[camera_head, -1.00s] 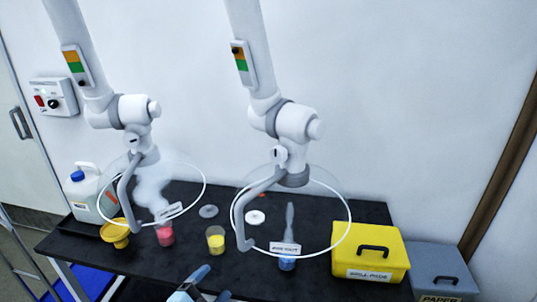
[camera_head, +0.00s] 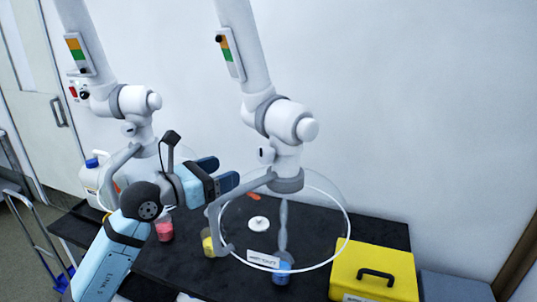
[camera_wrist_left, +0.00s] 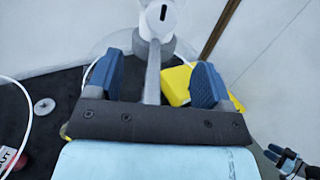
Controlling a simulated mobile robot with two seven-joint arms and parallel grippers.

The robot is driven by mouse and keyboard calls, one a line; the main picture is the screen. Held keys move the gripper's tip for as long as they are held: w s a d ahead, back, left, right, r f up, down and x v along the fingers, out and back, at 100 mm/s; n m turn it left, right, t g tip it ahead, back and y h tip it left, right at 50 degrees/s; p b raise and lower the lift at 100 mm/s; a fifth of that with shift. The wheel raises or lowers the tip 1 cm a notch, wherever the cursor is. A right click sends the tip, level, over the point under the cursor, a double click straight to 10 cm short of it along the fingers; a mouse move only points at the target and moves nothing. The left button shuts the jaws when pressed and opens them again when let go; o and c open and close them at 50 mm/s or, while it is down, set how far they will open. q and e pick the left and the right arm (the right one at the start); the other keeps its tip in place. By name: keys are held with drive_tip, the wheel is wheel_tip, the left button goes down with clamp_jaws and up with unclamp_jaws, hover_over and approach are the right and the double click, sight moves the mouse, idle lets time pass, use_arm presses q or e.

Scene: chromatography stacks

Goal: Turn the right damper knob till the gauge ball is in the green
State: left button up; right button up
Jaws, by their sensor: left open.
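The right fume arm carries a gauge strip (camera_head: 230,57), orange above green. Its dark ball (camera_head: 219,38) sits at the orange top end. The right damper knob (camera_head: 266,155), white with a dark slot, is on the joint above the clear hood; it shows at the top of the left wrist view (camera_wrist_left: 164,14). My left gripper (camera_head: 218,174) is open, left of and slightly below the knob, apart from it. In the left wrist view its blue fingers (camera_wrist_left: 155,80) flank the grey hood handle (camera_wrist_left: 152,75); I cannot tell its depth. My right gripper (camera_wrist_left: 288,160) shows small at lower right; its jaws are unclear.
The left fume arm (camera_head: 135,100) stands behind my left arm. A yellow box (camera_head: 345,262) stands at right.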

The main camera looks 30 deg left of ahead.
sight(261, 158)
use_arm(q)
drive_tip(key=x, duration=0.1)
drive_tip(key=p+x, duration=0.1)
drive_tip(key=x, duration=0.1)
drive_tip(key=shift+w+d+r, duration=0.2)
drive_tip(key=shift+w+r, duration=0.05)
drive_tip(key=x, duration=0.3)
drive_tip(key=p+x, duration=0.1)
drive_tip(key=x, duration=0.3)
drive_tip(key=shift+w+f, duration=0.25)
drive_tip(key=shift+w+d+f, duration=0.1)
drive_tip(key=shift+w+d, duration=0.1)
drive_tip(key=shift+w, duration=0.3)
use_arm(e)
drive_tip(key=shift+s+r, duration=0.2)
drive_tip(key=shift+r, duration=0.35)
drive_tip(key=shift+s+r, duration=0.2)
drive_tip(key=shift+r, duration=0.3)
